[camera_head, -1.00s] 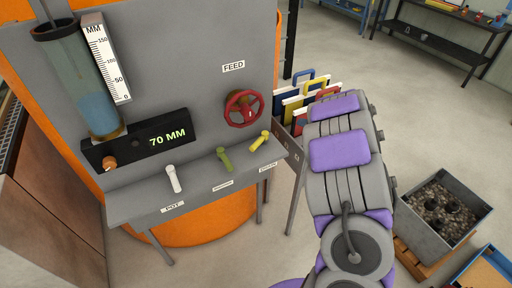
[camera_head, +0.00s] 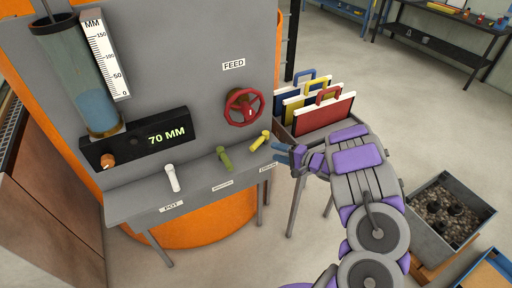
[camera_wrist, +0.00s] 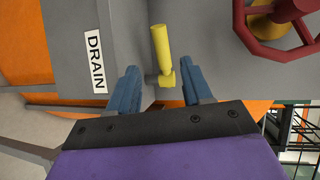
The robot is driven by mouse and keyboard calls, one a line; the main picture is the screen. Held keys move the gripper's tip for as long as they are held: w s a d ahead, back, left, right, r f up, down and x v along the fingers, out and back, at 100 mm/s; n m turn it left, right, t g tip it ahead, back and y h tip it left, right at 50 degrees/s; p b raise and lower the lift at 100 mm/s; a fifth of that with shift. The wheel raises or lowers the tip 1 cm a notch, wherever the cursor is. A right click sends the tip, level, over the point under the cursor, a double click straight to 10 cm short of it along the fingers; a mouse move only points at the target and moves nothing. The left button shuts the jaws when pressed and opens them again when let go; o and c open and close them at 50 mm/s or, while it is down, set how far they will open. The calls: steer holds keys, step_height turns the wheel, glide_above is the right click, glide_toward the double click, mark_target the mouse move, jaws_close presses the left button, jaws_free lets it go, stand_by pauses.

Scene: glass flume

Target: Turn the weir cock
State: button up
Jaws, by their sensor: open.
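Three cocks stand on the sloped ledge of the grey panel: a white cock (camera_head: 173,178) above a POT label, a green cock (camera_head: 225,158) in the middle, and a yellow cock (camera_head: 260,140) at the right. The green cock's label (camera_head: 222,186) is too small to read. My gripper (camera_head: 281,153) is open just right of the yellow cock in the head view. In the wrist view, the yellow cock (camera_wrist: 161,50) stands ahead between the blue fingers of my gripper (camera_wrist: 160,82), beside a DRAIN label (camera_wrist: 95,62). The fingers appear clear of it.
A red FEED handwheel (camera_head: 243,107) sits above the yellow cock. A display (camera_head: 150,140) reads 70 MM below a water tube (camera_head: 85,85). A rack of coloured boards (camera_head: 320,112) stands behind my arm. A gravel bin (camera_head: 450,210) is at the right.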

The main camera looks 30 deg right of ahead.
mark_target(256, 146)
steer(key=b+x, duration=0.2)
steer(key=x, duration=0.9)
steer(key=shift+s, duration=0.1)
jaws_close()
